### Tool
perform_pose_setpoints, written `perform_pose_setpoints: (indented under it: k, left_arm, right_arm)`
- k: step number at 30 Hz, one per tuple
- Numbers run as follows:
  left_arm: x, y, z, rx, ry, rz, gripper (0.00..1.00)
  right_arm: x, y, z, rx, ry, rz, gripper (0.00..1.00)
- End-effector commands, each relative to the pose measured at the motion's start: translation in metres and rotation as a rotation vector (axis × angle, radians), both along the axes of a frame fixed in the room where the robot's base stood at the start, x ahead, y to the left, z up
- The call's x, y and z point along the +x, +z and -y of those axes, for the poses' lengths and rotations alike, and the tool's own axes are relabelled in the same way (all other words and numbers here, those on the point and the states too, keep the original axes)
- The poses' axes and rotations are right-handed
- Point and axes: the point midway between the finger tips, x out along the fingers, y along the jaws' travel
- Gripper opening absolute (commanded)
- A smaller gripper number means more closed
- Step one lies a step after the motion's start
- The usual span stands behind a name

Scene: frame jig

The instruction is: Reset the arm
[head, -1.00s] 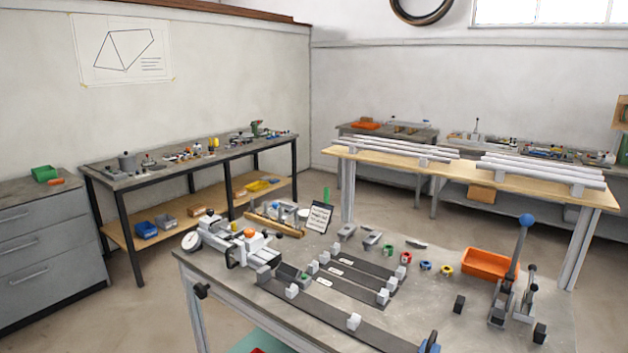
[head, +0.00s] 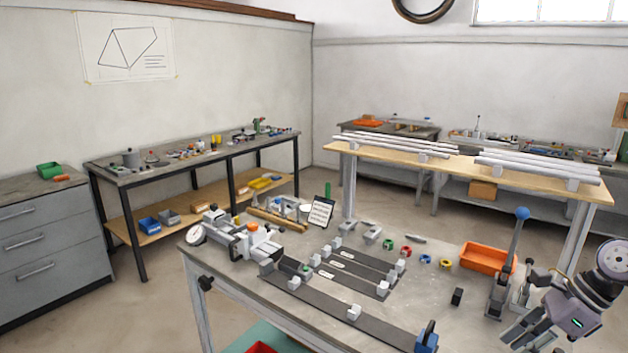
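My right gripper (head: 522,340) has its arm coming in from the right edge, at the lower right over the front right corner of the workbench (head: 235,275). Its fingers point down and left and look spread, with nothing visible between them. It is in front of and just right of a grey lever press (head: 500,290) whose upright handle ends in a blue ball (head: 522,213). I cannot tell whether it touches the press. My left gripper is not in view.
The bench bears dark flat rails (head: 330,305) with white blocks, a clamp device (head: 235,240), small coloured rings (head: 425,259), an orange bin (head: 486,258) and a black block (head: 457,297). A wooden table (head: 465,168) with white bars stands behind.

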Motion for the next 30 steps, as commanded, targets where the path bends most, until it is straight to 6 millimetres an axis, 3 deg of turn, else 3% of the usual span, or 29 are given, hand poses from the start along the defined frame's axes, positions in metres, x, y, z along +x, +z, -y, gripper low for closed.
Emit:
perform_pose_setpoints:
  k: [1, 6, 9, 12, 16, 20, 23, 26, 30]
  left_arm:
    - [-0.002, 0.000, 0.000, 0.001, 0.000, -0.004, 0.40]
    - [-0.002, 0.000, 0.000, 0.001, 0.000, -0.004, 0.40]
    - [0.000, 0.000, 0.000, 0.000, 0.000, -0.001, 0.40]
    - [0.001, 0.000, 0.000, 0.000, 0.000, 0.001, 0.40]
    - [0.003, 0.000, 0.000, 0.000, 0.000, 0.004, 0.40]
    - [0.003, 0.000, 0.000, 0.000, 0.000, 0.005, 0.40]
    - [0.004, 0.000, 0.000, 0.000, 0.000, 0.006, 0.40]
    - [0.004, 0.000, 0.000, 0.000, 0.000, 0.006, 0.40]
    - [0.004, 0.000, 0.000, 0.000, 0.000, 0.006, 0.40]
  right_arm:
    - [0.007, -0.008, -0.038, 0.090, 0.007, 0.022, 0.29]
    - [0.025, -0.002, -0.168, 0.510, -0.086, 0.082, 0.29]
    - [0.029, 0.019, -0.227, 0.797, -0.214, 0.063, 0.29]
    - [0.033, 0.043, -0.261, 1.078, -0.391, 0.000, 0.29]
    - [0.041, 0.062, -0.269, 1.411, -0.691, -0.133, 0.29]
    - [0.047, 0.053, -0.246, 1.685, -1.065, -0.312, 0.29]
    - [0.043, 0.022, -0.218, 1.840, -1.399, -0.469, 0.29]
    - [0.025, -0.025, -0.190, 1.930, -1.769, -0.633, 0.29]
    - [-0.031, -0.102, -0.162, 1.930, -2.328, -0.847, 0.29]
